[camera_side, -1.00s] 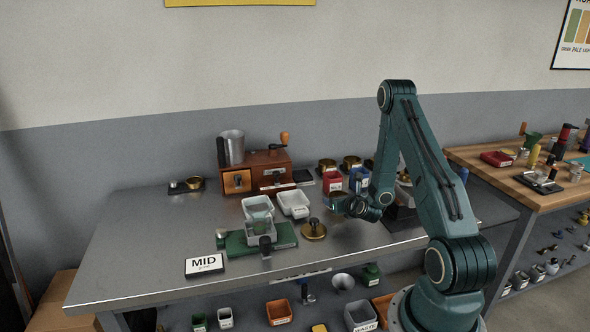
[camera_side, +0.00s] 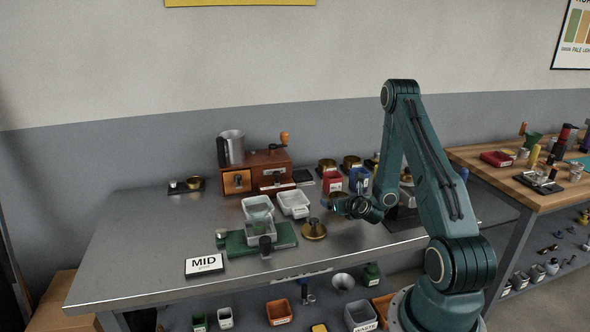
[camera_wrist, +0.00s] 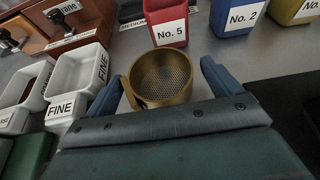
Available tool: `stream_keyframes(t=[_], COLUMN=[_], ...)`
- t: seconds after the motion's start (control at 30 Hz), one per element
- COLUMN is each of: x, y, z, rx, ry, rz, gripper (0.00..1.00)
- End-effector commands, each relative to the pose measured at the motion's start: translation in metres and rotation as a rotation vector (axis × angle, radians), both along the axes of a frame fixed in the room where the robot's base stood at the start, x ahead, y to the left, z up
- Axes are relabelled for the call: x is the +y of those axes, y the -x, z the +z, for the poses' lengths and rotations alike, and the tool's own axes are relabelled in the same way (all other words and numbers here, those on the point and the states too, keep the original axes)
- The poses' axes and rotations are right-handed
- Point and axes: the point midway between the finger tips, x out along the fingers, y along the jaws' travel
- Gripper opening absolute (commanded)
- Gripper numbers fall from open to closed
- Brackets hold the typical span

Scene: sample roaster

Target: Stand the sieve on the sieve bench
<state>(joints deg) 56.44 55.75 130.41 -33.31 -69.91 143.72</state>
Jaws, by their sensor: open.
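The sieve is a brass cup with a mesh floor (camera_wrist: 163,76), seen from above in the wrist view. It stands upright on the grey metal table, between the two blue fingers of my gripper (camera_wrist: 160,88). The fingers are spread on either side of it, and gaps show between them and its wall. In the side view my gripper (camera_side: 347,205) is low over the table and largely hides the sieve. I cannot tell for sure which object is the sieve bench.
Red No. 5 (camera_wrist: 166,22) and blue No. 2 (camera_wrist: 236,15) bins stand behind the sieve. The table's front left is clear beyond the MID sign (camera_side: 205,265).

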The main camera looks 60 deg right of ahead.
Motion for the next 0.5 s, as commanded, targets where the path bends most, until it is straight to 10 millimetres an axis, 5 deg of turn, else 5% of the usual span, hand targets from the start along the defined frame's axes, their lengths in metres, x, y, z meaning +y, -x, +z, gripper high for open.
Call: stream_keyframes(t=[0.5], x=[0.012], y=[0.012], z=[0.014], rx=[-0.001], ry=[0.005], rz=[-0.002], gripper=[0.9])
